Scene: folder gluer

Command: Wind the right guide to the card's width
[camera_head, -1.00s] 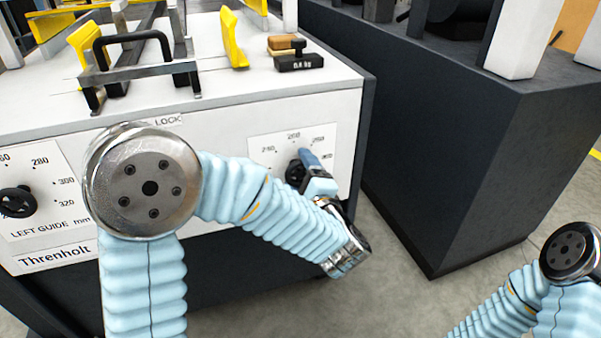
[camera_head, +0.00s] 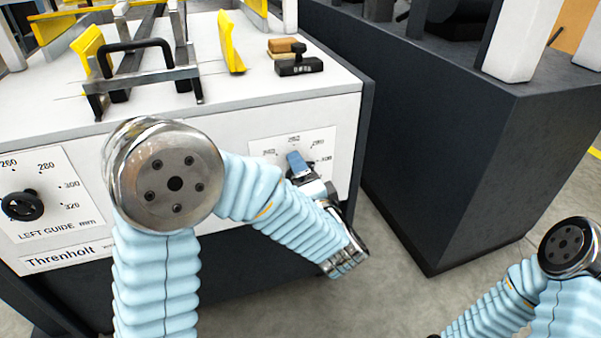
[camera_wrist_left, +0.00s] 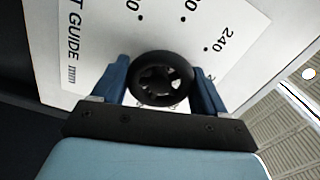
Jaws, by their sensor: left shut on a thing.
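My left gripper (camera_head: 297,168) is at the right-hand dial plate (camera_head: 267,149) on the machine's white front. In the left wrist view, its two blue fingers (camera_wrist_left: 162,80) are shut on a black handwheel (camera_wrist_left: 161,66), one on each side. The plate there carries a scale and lettering ending "T GUIDE mm". The handwheel is mostly hidden behind the fingers in the head view. The yellow right guide (camera_head: 230,43) stands upright on the machine top; another yellow guide (camera_head: 90,47) stands to its left. I cannot make out the card or a dial reading. My right gripper is out of view.
A left guide handwheel (camera_head: 22,205) sits on its own dial plate. A black handle (camera_head: 137,46) bridges the rails on top. A black block (camera_head: 299,66) lies right of the guides. A dark cabinet (camera_head: 430,150) stands at right, with floor between.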

